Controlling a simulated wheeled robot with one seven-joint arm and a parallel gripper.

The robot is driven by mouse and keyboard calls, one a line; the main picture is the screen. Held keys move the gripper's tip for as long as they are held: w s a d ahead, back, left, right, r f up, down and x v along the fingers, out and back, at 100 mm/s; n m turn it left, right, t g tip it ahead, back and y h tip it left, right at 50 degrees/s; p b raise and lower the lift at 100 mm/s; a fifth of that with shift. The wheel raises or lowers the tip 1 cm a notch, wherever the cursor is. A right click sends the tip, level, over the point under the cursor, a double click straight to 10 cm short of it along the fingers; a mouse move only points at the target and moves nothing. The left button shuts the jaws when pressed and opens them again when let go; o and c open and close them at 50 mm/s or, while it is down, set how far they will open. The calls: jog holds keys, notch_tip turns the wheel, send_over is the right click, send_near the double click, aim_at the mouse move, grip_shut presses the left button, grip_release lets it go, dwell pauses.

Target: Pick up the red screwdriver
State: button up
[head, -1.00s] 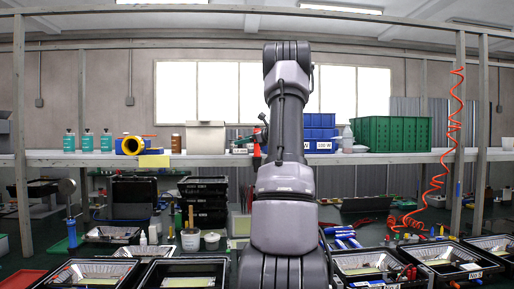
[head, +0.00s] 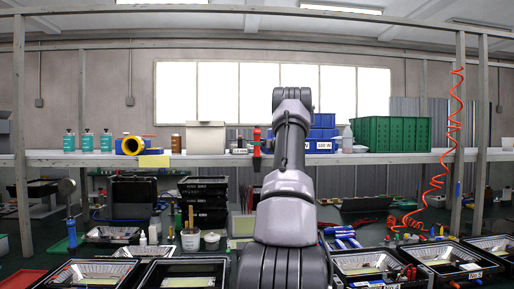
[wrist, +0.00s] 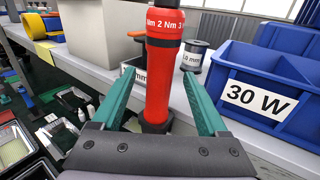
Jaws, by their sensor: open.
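The red screwdriver (wrist: 160,75) stands upright at the front edge of the shelf, with white "Nm" markings and a black band on its body. Its lower end meets a dark base or holder, and its top is cut off in the wrist view. In the head view the screwdriver (head: 257,142) shows just left of my arm. My gripper (wrist: 160,77) is open, with one teal finger on each side of the screwdriver and visible gaps between. In the head view my gripper is hidden behind my arm.
A blue bin labelled 30 W (wrist: 262,85) stands close on the right. A wire spool (wrist: 195,56) sits behind, and a pale box (wrist: 95,30) is to the left. The shelf (head: 100,158) runs above a bench with black trays (head: 190,272).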

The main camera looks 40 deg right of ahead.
jog(key=shift+w, duration=1.15)
grip_shut()
jog(key=shift+r, duration=0.1)
